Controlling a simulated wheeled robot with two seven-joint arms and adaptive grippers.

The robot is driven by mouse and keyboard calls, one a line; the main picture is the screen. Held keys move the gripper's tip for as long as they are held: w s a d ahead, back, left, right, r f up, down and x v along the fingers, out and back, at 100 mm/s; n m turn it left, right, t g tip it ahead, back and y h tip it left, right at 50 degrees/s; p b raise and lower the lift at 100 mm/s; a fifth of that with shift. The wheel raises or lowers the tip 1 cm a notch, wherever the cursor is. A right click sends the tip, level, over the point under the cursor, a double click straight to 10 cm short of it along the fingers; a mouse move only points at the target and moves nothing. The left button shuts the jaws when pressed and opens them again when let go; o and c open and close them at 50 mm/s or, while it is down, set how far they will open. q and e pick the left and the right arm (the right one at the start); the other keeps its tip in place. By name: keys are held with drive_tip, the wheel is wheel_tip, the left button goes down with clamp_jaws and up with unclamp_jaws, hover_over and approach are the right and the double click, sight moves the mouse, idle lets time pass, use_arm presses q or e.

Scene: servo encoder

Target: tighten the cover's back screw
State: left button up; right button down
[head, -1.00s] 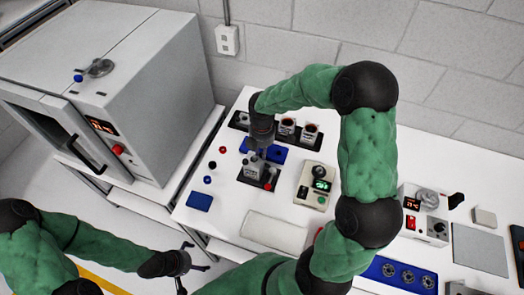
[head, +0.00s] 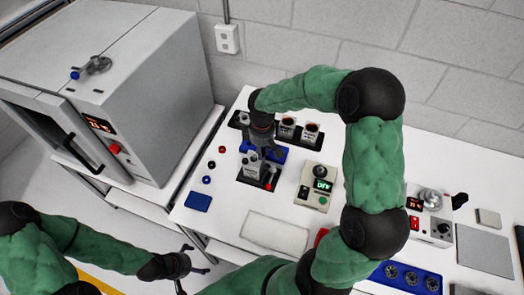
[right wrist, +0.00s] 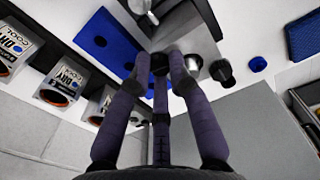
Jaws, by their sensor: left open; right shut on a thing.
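The metal servo unit (head: 253,170) stands on a black base plate (head: 246,180) on the white bench in the head view. In the right wrist view, a grey block (right wrist: 196,30) lies just beyond my right fingertips. My right gripper (head: 264,152) is over the unit, pointing down. In the right wrist view, its purple fingers (right wrist: 160,66) close on a small dark thing whose shape is mostly hidden. I cannot make out the cover's back screw. My left gripper (head: 194,262) is open and empty, off the bench's front left.
A grey box with a display (head: 317,187) stands right of the unit. Behind are a blue plate (head: 278,153) and labelled containers (head: 311,132). A pale mat (head: 274,232) lies in front, a blue pad (head: 198,201) at left. An oven (head: 150,100) stands further left.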

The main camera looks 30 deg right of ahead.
drive_tip(key=shift+m, duration=0.6)
drive_tip(key=c, duration=1.1)
unclamp_jaws()
wheel_tip(320, 180, up, 12)
drive_tip(key=shift+r, duration=0.1)
